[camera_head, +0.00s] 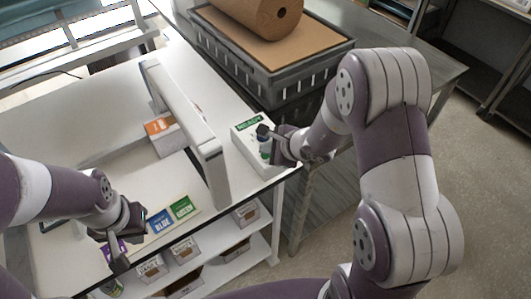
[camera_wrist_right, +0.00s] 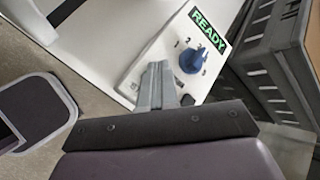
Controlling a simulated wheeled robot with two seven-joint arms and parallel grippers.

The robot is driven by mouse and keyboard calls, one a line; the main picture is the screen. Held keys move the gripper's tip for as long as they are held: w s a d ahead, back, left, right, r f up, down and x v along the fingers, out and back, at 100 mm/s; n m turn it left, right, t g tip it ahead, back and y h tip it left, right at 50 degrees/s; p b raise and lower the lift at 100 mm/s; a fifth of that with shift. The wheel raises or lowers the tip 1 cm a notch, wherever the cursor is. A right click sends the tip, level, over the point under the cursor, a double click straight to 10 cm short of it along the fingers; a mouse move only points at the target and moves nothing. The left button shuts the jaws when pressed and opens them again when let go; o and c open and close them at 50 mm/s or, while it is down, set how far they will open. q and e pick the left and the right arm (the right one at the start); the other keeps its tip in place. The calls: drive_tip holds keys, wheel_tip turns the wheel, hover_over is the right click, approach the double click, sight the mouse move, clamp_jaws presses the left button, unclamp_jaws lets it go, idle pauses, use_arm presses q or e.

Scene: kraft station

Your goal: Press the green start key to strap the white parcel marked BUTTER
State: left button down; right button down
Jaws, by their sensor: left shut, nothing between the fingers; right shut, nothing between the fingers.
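A white parcel (camera_head: 170,142) with an orange label stands under the strapping arch (camera_head: 190,120); its marking is too small to read. The white control box (camera_head: 245,133) at the table's right edge has a lit green READY display (camera_wrist_right: 209,32) and a blue dial (camera_wrist_right: 192,60) with numbers. I cannot make out a green start key; my right gripper covers part of the panel. My right gripper (camera_head: 267,146) is shut and empty over the control box, its fingers (camera_wrist_right: 158,68) beside the dial. My left gripper (camera_head: 119,262) is shut and empty near the table's front edge.
Blue (camera_head: 160,222) and green (camera_head: 184,207) cards lie at the front edge, with a purple one (camera_head: 114,248) by my left gripper. Small boxes (camera_head: 185,249) stand on the shelf below. A grey crate (camera_head: 280,75) with a brown roll (camera_head: 262,14) stands behind the control box.

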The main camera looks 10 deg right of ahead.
sight(268, 156)
drive_tip(key=shift+f, duration=0.15)
drive_tip(key=shift+r, duration=0.2)
idle(0.3)
drive_tip(key=shift+r+p, duration=0.3)
drive_tip(key=shift+r, duration=0.4)
wheel_tip(268, 156, up, 5)
drive_tip(key=p, duration=0.3)
idle(0.4)
